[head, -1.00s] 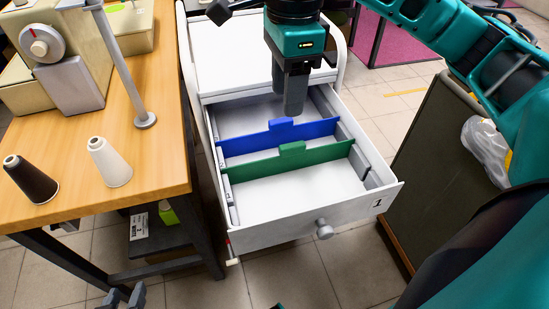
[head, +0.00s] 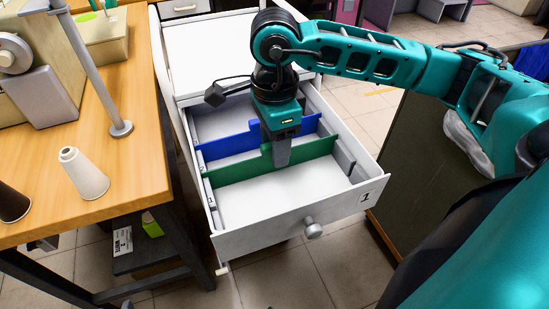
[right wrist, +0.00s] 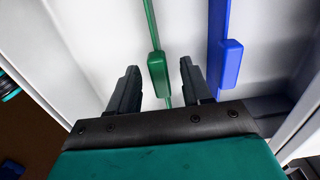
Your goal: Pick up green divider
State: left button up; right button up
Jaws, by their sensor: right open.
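The green divider (head: 232,172) stands upright across the open white drawer (head: 262,240). My right gripper (head: 281,160) points down over it and hides its middle in the head view. In the right wrist view the raised tab of the green divider (right wrist: 157,72) shows between the two open fingers (right wrist: 159,68), with a gap on each side. The fingers hold nothing. The blue divider (head: 218,147) stands behind the green one; in the right wrist view it (right wrist: 229,66) is just right of the fingers. Only a grey sliver, apparently my left gripper (head: 127,304), shows at the bottom edge.
A wooden table (head: 128,165) with a white cone (head: 83,174) and a metal post (head: 95,65) stands left of the drawer. The drawer's front has a round knob (head: 313,229). A dark cabinet (head: 405,170) stands at the right. The drawer's front compartment is empty.

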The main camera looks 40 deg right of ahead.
jog(key=shift+f, duration=0.2)
grip_shut()
dwell(0.3)
jog(key=shift+r, duration=0.15)
